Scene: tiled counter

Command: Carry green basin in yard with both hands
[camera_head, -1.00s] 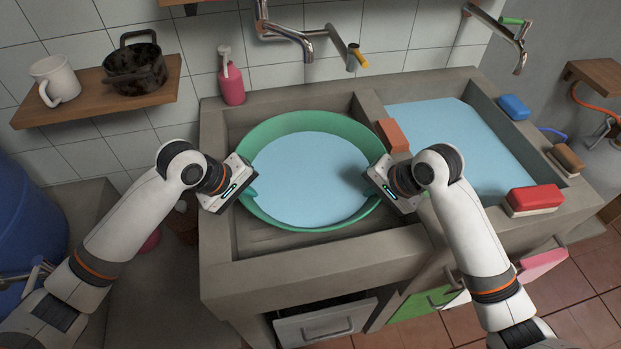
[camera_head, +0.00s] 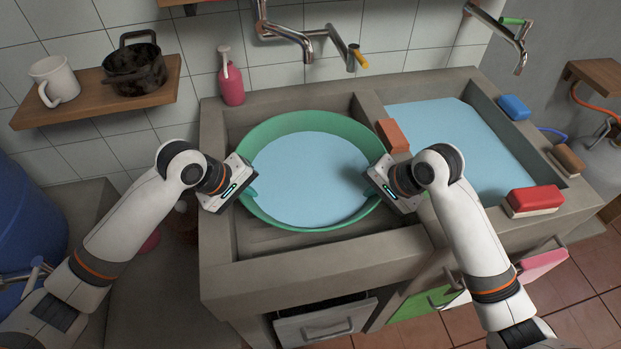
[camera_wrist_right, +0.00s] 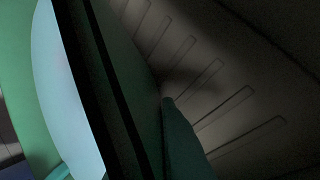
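The green basin (camera_head: 270,131), round and filled with pale blue water, sits in the left sink compartment above its ribbed floor. My left gripper (camera_head: 247,187) is at its left side, against a small green handle. My right gripper (camera_head: 377,172) is at its right rim. The fingers of both are hidden in the head view. In the right wrist view the basin's wall (camera_wrist_right: 15,85) and water fill the left side. A dark bar crosses the rim there, with a green handle-like part (camera_wrist_right: 182,145) beside it. I cannot tell whether either gripper is shut.
The concrete sink (camera_head: 335,257) surrounds the basin, with a water-filled right compartment. A red brush (camera_head: 534,200) and blue sponge (camera_head: 514,107) lie on the right edge. Faucets (camera_head: 300,42) overhang. A pink bottle (camera_head: 231,82) stands behind.

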